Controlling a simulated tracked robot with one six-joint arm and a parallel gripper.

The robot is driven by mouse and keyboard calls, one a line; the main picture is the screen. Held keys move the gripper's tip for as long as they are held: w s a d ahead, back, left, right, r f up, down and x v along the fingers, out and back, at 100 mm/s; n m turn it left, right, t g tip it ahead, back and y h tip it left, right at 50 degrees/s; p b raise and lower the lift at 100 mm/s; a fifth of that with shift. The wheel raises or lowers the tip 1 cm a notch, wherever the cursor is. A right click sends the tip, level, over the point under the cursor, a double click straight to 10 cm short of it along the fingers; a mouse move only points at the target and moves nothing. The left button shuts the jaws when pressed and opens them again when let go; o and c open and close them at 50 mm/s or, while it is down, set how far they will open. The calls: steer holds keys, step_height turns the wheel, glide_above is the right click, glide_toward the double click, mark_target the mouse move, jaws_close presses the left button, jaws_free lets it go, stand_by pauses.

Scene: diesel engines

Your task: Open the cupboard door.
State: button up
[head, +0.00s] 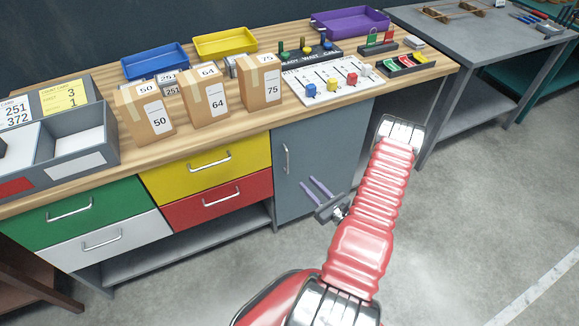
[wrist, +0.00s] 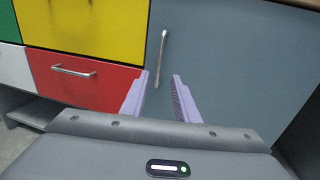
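The cupboard door (head: 312,160) is a grey-blue panel under the right part of the wooden bench, and it is closed. Its upright silver handle (head: 286,159) is near the door's left edge. In the wrist view the door (wrist: 235,65) fills the right side, and the handle (wrist: 161,58) stands ahead of and above my fingertips. My gripper (head: 311,186) has two lilac fingers, spread apart with nothing between them.
Yellow (head: 205,165), red (head: 217,198), green (head: 75,213) and white (head: 110,240) drawers are left of the door. Boxes, trays and a switch board (head: 332,84) stand on the bench top. A grey table (head: 480,40) is at the right. The floor (head: 460,220) before the door is clear.

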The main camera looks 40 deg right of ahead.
steer(key=w+d, duration=0.1)
steer(key=w, duration=1.1)
steer(key=shift+w, duration=0.2)
jaws_close()
stand_by(0.4)
